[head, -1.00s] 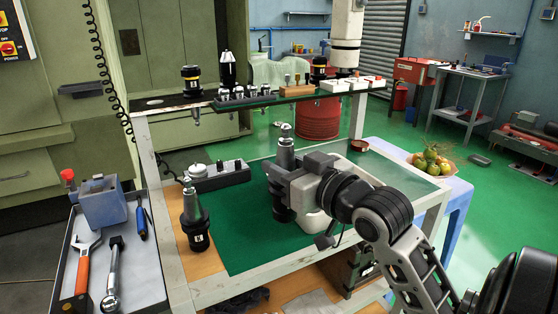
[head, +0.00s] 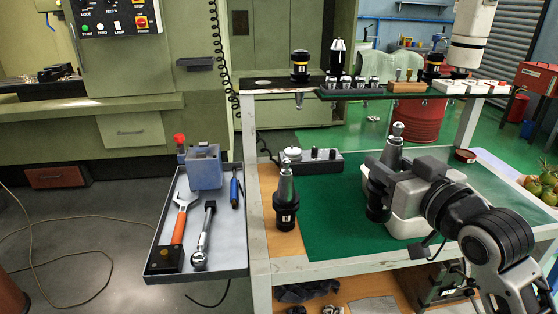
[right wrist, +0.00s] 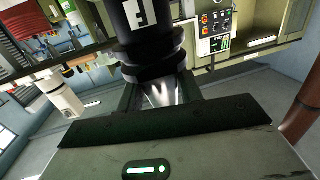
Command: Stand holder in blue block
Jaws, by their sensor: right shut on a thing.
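A tool holder with a black body (head: 378,208) and a silver taper pointing up is in my right gripper (head: 382,185), over the green mat at the right in the head view. The gripper is shut on it; its jaws hide its middle. In the right wrist view, the holder's black body (right wrist: 150,40) with a white label fills the top centre. The blue block (head: 205,170) sits at the back of the side tray, left of the cart. A second, similar holder (head: 286,200) stands upright on the cart's wooden strip. My left gripper is not in view.
The grey side tray (head: 222,248) also holds an orange-handled wrench (head: 180,225), a ratchet (head: 204,235) and a blue-handled tool (head: 235,188). A grey fixture (head: 310,161) stands at the mat's back. A raised shelf (head: 345,94) with tooling spans the rear.

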